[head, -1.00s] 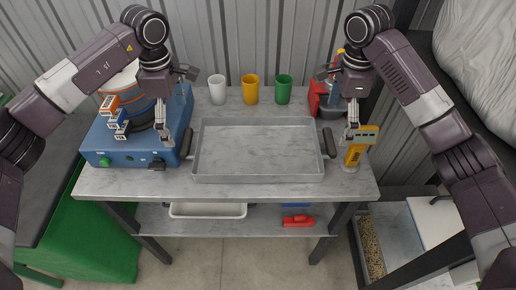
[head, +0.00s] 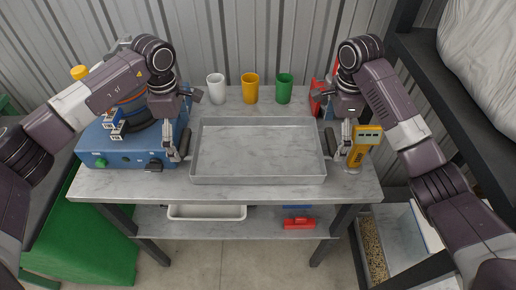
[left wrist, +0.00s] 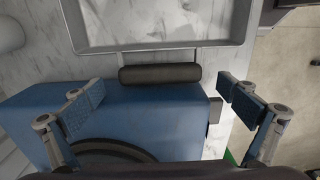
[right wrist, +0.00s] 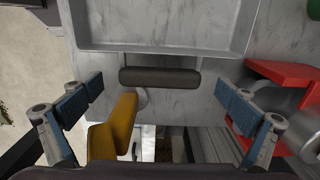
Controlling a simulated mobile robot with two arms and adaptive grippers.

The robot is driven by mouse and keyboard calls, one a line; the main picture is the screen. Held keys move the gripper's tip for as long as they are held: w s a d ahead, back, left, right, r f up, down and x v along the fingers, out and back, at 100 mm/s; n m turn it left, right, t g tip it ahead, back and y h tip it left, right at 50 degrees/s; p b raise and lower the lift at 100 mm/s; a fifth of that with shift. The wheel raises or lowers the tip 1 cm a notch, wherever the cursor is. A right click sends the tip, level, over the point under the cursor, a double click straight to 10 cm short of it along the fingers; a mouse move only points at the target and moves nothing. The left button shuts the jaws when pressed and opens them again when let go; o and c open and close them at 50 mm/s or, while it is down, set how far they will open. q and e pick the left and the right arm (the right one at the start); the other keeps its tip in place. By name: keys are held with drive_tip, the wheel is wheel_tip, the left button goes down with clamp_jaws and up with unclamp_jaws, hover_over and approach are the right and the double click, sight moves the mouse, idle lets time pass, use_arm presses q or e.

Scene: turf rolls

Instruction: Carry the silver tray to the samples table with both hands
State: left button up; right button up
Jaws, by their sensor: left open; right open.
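The silver tray (head: 258,180) lies flat on the marble-topped table in the head view, with a dark handle at each short end. My left gripper (head: 178,152) is at its left end; in the left wrist view the left handle (left wrist: 160,74) lies ahead of the open fingers (left wrist: 160,95), not between them. My right gripper (head: 342,150) is at its right end; in the right wrist view the right handle (right wrist: 160,77) lies ahead of the open fingers (right wrist: 160,95). Both grippers are empty. I cannot identify the samples table.
A blue machine (head: 125,150) stands close left of the tray. A yellow meter (head: 366,146) stands close to my right gripper. White (head: 216,88), yellow (head: 250,88) and green (head: 284,88) cups stand behind the tray. A red object (right wrist: 290,85) is behind right.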

use_arm(q)
drive_tip(key=shift+f, duration=1.05)
use_arm(e)
drive_tip(key=shift+f, duration=1.05)
use_arm(q)
drive_tip(key=c, duration=1.8)
use_arm(e)
drive_tip(key=c, duration=1.8)
use_arm(q)
drive_tip(key=shift+r, duration=0.1)
